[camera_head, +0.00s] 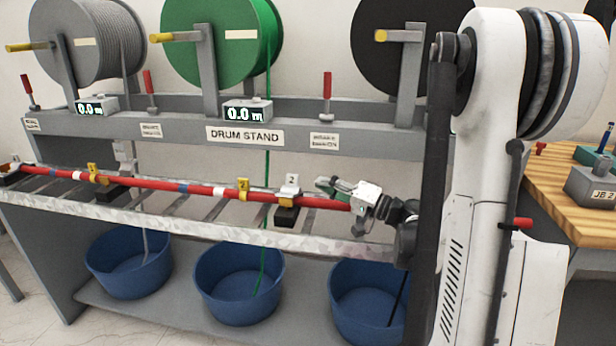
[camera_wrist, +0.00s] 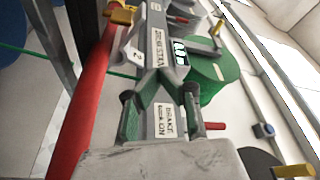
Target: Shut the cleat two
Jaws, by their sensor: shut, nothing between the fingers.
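Cleat two (camera_head: 290,186) is the light grey part with a "2" label, on a black block at the front of the drum stand. Its upper part stands up at the red cable (camera_head: 210,189), which runs past it; I cannot tell exactly how far open it is. In the wrist view the "2" label (camera_wrist: 134,54) shows ahead of my gripper, beside the cable. My gripper (camera_head: 322,186) is just right of cleat two, above the cable, with its green-padded fingers shut and empty. In the wrist view its fingers (camera_wrist: 161,82) come together; contact with the cleat is unclear.
Yellow tags (camera_head: 243,189) sit on the cable. Another cleat block (camera_head: 112,191) stands to the left. Drums, red brake handles (camera_head: 327,92) and meter displays (camera_head: 248,111) are behind. Blue tubs (camera_head: 238,284) stand below. A wooden bench (camera_head: 555,190) is at the right.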

